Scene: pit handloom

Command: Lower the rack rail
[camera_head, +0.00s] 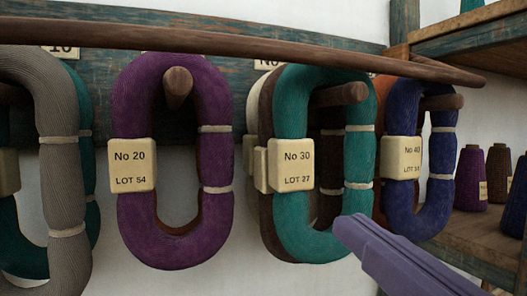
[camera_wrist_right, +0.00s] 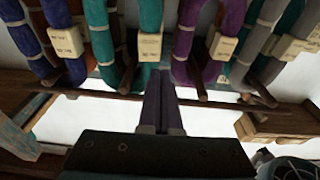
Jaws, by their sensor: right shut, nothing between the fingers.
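The rack rail (camera_head: 250,46) is a long, round brown wooden bar. In the head view it runs across the top, in front of the dark wall board and above the pegs that carry the yarn hanks. In the right wrist view a long brown bar (camera_wrist_right: 100,95), which looks like this rail, crosses the picture behind my fingers. My right gripper (camera_head: 350,226) is shut and empty, with its purple fingers below the rail, near the bottom of the teal No 30 hank (camera_head: 291,110). It also shows in the right wrist view (camera_wrist_right: 163,78). My left gripper is out of view.
A purple No 20 hank (camera_head: 134,105), a grey hank (camera_head: 62,190) and a blue No 40 hank (camera_head: 398,110) hang from pegs. Wooden shelves (camera_head: 475,235) with yarn cones (camera_head: 470,178) stand at the right. White wall shows between the hanks.

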